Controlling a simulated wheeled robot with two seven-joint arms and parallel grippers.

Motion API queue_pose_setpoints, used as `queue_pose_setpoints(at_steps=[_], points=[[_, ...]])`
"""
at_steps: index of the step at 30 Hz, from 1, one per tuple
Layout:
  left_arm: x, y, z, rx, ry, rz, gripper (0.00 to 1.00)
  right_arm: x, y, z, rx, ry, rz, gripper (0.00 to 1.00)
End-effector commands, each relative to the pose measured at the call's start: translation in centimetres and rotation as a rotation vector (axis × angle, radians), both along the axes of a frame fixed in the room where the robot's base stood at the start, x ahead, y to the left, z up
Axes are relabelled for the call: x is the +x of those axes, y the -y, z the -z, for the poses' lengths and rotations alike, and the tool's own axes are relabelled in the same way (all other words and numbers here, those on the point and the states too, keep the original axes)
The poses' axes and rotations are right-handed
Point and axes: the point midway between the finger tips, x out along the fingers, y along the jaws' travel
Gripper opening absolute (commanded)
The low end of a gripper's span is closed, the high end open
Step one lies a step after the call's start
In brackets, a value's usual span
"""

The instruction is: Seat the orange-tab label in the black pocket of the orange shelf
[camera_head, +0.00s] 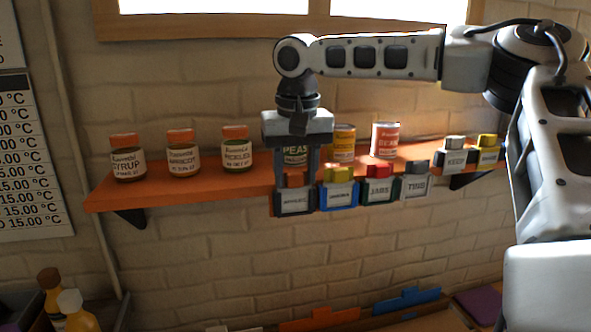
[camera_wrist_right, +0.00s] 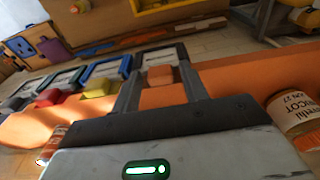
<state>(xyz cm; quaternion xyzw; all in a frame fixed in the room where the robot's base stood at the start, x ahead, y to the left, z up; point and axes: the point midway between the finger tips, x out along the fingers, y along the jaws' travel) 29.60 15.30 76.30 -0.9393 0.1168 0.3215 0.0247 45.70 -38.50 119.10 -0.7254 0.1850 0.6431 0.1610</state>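The orange-tab label (camera_head: 295,183) stands at the front edge of the orange shelf (camera_head: 235,186), and its white card appears to sit within the black pocket (camera_head: 278,208). In the right wrist view, the orange tab (camera_wrist_right: 160,75) lies between my fingers, with the dark-framed pocket just beyond it. My right gripper (camera_head: 296,175) points down over the label, its fingers on both sides of the tab, with small gaps showing. It looks open. How deep the card sits cannot be told. My left gripper is out of view.
A blue pocket (camera_head: 338,205) with a yellow-tab label is close on the right, then red-tab (camera_head: 378,171) and grey-tab (camera_head: 415,167) labels. Jars (camera_head: 180,155) stand on the left of the shelf, cans (camera_head: 385,140) behind. The shelf front left of the black pocket is clear.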

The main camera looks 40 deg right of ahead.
Motion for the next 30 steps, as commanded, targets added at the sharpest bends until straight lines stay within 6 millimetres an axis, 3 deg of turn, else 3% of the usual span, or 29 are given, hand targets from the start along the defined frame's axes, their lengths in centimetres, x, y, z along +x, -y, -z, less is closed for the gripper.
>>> queue_pose_setpoints(at_steps=[10,14,30], points=[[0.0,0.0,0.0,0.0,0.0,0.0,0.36,0.0,0.0,0.0,0.0,0.0,0.0,0.53],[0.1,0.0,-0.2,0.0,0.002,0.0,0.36,0.0,0.0,-1.3,-0.003,0.003,0.001,0.53],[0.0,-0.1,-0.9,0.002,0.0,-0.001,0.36,-1.3,-0.8,-13.3,-0.001,0.004,0.001,0.53]])
